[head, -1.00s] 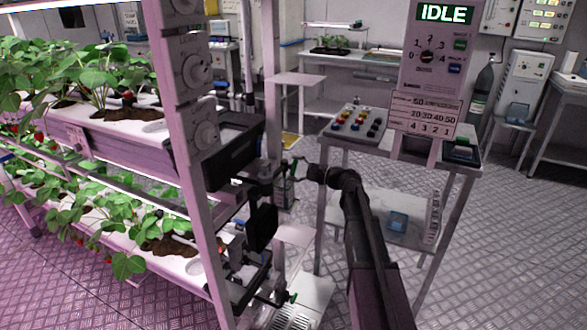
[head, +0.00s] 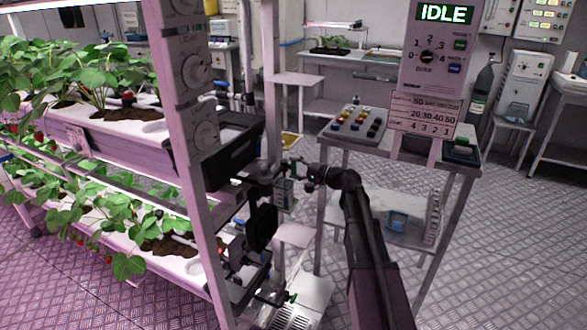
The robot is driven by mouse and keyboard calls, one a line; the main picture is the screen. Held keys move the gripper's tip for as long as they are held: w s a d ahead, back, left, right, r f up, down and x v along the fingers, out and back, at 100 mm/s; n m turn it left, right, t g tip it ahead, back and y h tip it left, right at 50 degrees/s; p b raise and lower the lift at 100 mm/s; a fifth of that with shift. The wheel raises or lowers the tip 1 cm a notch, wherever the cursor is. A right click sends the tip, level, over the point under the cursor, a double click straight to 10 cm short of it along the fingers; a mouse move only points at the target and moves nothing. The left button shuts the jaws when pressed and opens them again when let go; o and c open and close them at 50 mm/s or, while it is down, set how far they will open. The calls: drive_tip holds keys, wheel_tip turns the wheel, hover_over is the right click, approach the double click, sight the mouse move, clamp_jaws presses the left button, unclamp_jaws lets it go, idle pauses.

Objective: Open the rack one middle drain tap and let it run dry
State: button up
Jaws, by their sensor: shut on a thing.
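Rack one (head: 188,165) stands at the left, with plants in its middle and lower troughs. At the end of the middle trough, a dark drain tap (head: 258,174) sticks out to the right below a black end piece. My gripper (head: 293,166) comes in from the right, at the tap's outer end, and is shut on its handle. The handle is small and mostly hidden by my gripper, so its angle cannot be told. No running water can be made out. A lower tap with a green handle (head: 291,297) shows near the floor.
A panel reading IDLE (head: 430,60) stands on a trolley (head: 345,145) with coloured buttons, just right of my arm. A small box with a green label (head: 284,192) is below my gripper. A pale floor unit (head: 305,300) sits underneath. Open floor lies at the right.

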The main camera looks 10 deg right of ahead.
drive_tip(key=shift+w, duration=0.15)
drive_tip(key=o, duration=1)
drive_tip(key=shift+c, duration=0.2)
drive_tip(key=shift+d, duration=0.1)
drive_tip(key=shift+s+d, duration=0.3)
drive_tip(key=shift+s, duration=0.1)
drive_tip(key=v, duration=1.1)
